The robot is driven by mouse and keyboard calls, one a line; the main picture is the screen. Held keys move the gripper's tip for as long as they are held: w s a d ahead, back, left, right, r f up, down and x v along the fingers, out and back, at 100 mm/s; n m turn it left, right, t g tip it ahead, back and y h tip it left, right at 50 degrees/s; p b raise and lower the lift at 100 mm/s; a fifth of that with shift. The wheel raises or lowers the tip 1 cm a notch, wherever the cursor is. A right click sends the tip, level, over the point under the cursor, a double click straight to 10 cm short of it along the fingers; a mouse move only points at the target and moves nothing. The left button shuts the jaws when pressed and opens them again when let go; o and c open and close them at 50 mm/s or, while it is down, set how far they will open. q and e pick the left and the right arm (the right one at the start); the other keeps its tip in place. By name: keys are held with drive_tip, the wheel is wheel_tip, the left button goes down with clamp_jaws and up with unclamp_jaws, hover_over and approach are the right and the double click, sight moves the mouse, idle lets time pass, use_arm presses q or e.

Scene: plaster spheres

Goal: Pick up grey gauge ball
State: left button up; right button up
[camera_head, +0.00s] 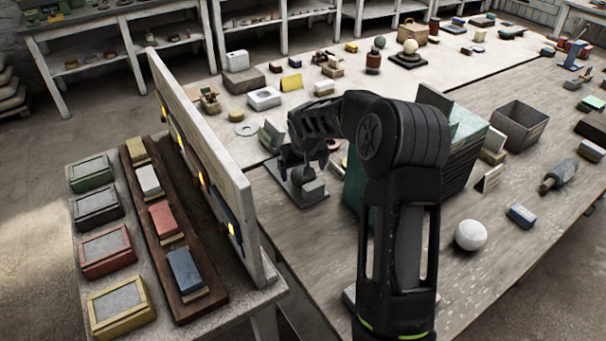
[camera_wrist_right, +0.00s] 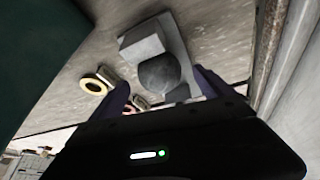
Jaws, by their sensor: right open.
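The grey gauge ball (camera_wrist_right: 160,71) is a dark grey sphere in the right wrist view. It sits on a flat grey plate (camera_wrist_right: 187,52) beside a pale grey block (camera_wrist_right: 142,46). In the head view the plate (camera_head: 312,197) lies near the left edge of the long table, and my gripper mostly hides the ball. My right gripper (camera_head: 304,165) is open above the plate. In the wrist view its two fingers (camera_wrist_right: 162,90) stand apart on either side of the ball's near side; I cannot tell whether they touch it. My left gripper is not in view.
A pale upright panel (camera_head: 200,140) stands just left of the plate. A tall green box (camera_head: 355,185) stands close on the right. Brass rings (camera_wrist_right: 95,84) lie near the ball in the wrist view. A white ball (camera_head: 470,235) rests farther right on the table.

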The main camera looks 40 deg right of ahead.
drive_tip(key=shift+x, duration=1.55)
drive_tip(key=shift+r, duration=0.1)
clamp_jaws()
drive_tip(key=shift+r, duration=0.1)
